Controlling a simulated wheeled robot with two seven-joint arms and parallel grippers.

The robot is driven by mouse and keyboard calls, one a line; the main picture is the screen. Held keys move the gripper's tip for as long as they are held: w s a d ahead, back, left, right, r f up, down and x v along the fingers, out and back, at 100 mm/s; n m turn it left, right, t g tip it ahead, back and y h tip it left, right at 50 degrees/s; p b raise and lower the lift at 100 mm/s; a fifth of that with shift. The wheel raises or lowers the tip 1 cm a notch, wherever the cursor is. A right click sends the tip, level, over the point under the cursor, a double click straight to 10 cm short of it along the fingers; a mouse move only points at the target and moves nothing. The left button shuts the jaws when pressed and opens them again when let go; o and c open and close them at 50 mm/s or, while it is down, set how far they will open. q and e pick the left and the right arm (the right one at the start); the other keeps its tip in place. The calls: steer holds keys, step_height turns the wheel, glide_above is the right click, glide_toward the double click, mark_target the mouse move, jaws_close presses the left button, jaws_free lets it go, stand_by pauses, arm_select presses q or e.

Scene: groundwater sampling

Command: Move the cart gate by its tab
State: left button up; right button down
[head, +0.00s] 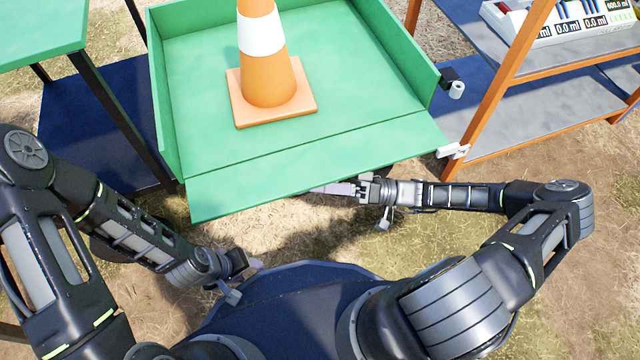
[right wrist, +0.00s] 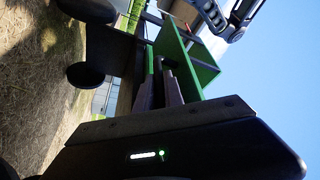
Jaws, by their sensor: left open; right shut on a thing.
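The green cart gate (head: 320,165) is the front panel of the green cart tray. It is lowered outward, nearly level with the tray floor, its free edge toward me. My right gripper (head: 335,189) is at the gate's front edge, partly hidden beneath it. In the right wrist view its fingers (right wrist: 160,82) are shut on a small dark part by the green panel, seemingly the tab. The tab itself is mostly hidden by the fingers. My left gripper (head: 254,264) is open and empty, low in front of my base, apart from the cart.
An orange cone (head: 268,75) with a white band stands on the tray floor (head: 190,90). A green-topped table (head: 40,30) is at the left. An orange-framed shelf (head: 495,90) with instruments (head: 560,25) stands at the right. A white latch-like piece (head: 453,151) sits by the gate's right corner.

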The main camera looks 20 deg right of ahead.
steer(key=c, duration=1.5)
jaws_free()
steer(key=shift+o, duration=0.2)
steer(key=shift+d, duration=0.1)
steer(key=p+v, duration=0.1)
steer(key=v, duration=0.6)
steer(key=shift+d, duration=0.25)
steer(key=shift+s, duration=0.1)
